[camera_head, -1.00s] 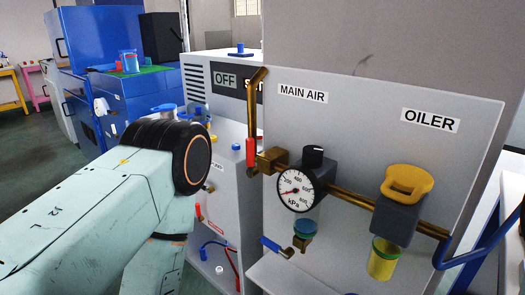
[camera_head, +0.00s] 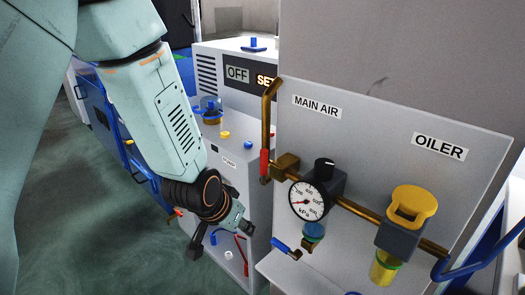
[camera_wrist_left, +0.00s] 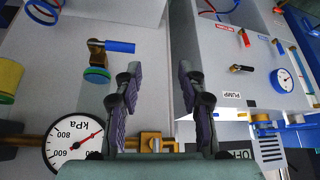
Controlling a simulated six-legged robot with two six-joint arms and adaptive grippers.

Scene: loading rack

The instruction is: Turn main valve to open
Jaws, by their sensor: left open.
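The main air valve has a red lever (camera_head: 264,163) hanging down beside a brass block (camera_head: 285,166), under the MAIN AIR label (camera_head: 317,106) in the head view. The brass block also seems to show in the wrist view (camera_wrist_left: 152,140), between my finger bases; I cannot make out the red lever there. My left gripper (camera_head: 222,238) is left of and below the lever, apart from it. In the wrist view its two dark fingers (camera_wrist_left: 158,72) are spread with nothing between them. My right gripper is not in view.
A pressure gauge (camera_head: 309,201), a blue-handled drain valve (camera_head: 285,246) and a yellow-topped oiler (camera_head: 410,208) sit on the grey panel right of the lever. A white pump cabinet (camera_head: 237,140) with coloured knobs and hoses stands behind my gripper. Green floor shows at left.

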